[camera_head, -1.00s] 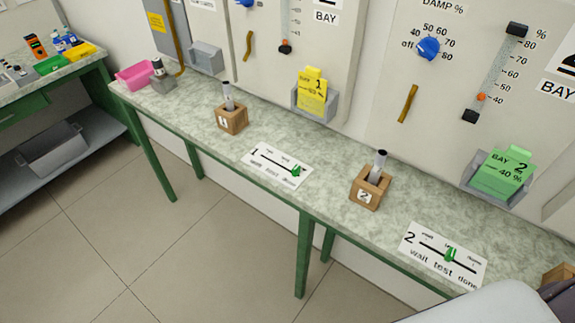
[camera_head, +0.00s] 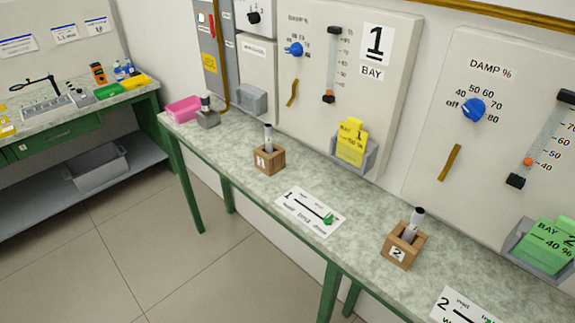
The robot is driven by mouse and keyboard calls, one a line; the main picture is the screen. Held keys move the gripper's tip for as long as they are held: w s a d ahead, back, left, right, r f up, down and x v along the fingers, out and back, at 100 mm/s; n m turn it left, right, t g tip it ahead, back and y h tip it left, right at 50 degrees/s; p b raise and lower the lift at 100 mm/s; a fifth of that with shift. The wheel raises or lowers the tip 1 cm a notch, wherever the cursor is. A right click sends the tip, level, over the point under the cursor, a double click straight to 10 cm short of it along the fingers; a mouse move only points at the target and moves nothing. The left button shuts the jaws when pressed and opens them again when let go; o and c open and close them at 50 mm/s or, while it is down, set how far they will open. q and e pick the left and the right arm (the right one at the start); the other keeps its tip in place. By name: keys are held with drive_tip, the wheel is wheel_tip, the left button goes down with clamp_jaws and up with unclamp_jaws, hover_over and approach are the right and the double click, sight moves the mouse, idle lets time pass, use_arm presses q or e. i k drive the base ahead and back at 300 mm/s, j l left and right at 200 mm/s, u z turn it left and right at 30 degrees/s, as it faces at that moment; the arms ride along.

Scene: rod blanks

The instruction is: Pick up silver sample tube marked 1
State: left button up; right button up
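The silver sample tube marked 1 (camera_head: 268,136) stands upright in a small wooden block (camera_head: 270,160) labelled 1, on the speckled green-grey bench below the bay 1 panel. Its top is dark. A second silver tube (camera_head: 413,226) stands, slightly tilted, in a wooden block (camera_head: 403,248) labelled 2 further right. Neither of my grippers shows in the head view.
Grey holders with yellow (camera_head: 351,142) and green cards (camera_head: 548,245) are on the wall panels. Floor in front is clear.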

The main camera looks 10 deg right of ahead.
sight(268, 127)
drive_tip(key=i+j, duration=0.9)
drive_tip(key=j, duration=0.2)
drive_tip(key=l+z, duration=0.05)
